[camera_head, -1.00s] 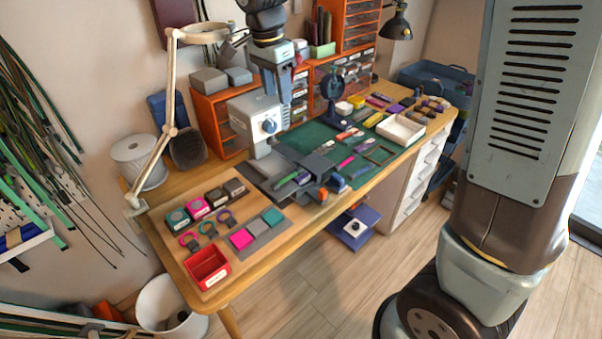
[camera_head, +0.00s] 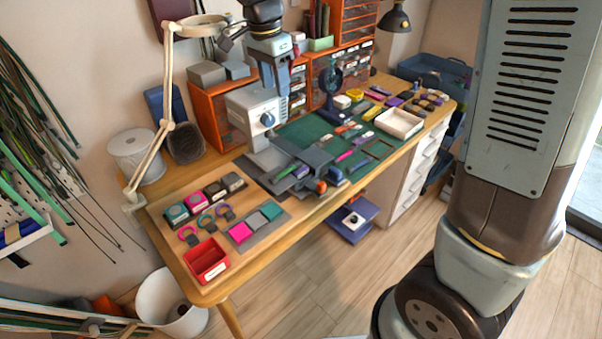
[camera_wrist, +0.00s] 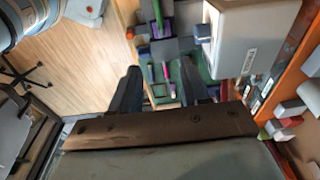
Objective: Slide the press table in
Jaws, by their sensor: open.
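The press is a pale box-shaped head (camera_head: 256,115) with a blue-and-white dial, standing at the back of the workbench. The grey press table (camera_head: 300,172) is at its foot toward the bench's front edge, with a green strip and small purple and orange pieces on or beside it. My gripper (camera_head: 276,84) hangs above and behind the press head, clear of the table. In the wrist view my gripper (camera_wrist: 165,90) shows two dark fingers spread apart with nothing between them. The press head (camera_wrist: 240,40) is at its upper right there.
A red bin (camera_head: 207,262), colour pads and rings lie at the bench's left. A lamp arm (camera_head: 166,110) rises at the left. Orange drawers (camera_head: 215,115) stand behind the press. A green mat (camera_head: 310,135) and white tray (camera_head: 399,123) lie to the right.

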